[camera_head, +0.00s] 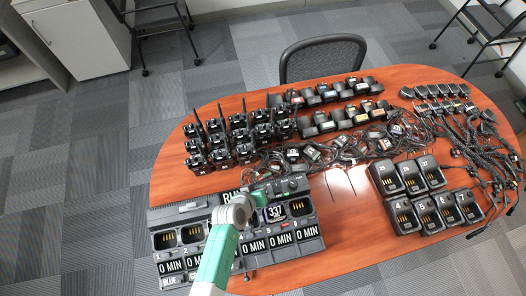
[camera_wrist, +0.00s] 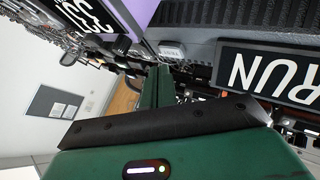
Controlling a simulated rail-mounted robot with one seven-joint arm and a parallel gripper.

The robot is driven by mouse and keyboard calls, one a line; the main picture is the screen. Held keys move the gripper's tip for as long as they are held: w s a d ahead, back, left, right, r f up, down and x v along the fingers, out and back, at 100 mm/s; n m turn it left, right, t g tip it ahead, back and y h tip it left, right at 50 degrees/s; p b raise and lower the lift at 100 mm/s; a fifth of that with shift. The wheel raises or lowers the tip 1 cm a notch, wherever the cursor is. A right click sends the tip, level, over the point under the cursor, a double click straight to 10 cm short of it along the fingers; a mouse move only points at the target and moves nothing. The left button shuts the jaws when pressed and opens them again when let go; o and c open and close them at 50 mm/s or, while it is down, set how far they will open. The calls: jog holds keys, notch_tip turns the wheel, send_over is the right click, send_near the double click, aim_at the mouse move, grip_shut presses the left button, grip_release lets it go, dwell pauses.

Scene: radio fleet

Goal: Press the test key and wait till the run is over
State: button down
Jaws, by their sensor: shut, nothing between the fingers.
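The dark charging station (camera_head: 285,256) lies at the table's near left edge, with several "0 MIN" displays along its front. A sign reading RUN (camera_wrist: 280,75) is on it at the right of the wrist view. A small light grey key (camera_wrist: 172,50) with a label too small to read sits beside the sign. My green gripper (camera_head: 262,197) is shut and empty over the station's back part. Its fingertips (camera_wrist: 160,78) are close to the key in the wrist view; I cannot tell if they touch it. My arm hides part of the station and RUN sign in the head view.
A unit marked 337 (camera_head: 275,213) stands in the station, right of my gripper. Several radios (camera_head: 235,140), tangled earpiece cables (camera_head: 330,150) and desk chargers (camera_head: 425,213) cover the table. Bare wood (camera_head: 345,230) shows right of the station.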

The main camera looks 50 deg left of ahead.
notch_tip(320, 180, up, 6)
jog(key=p, duration=0.4)
jog(key=shift+f, duration=0.35)
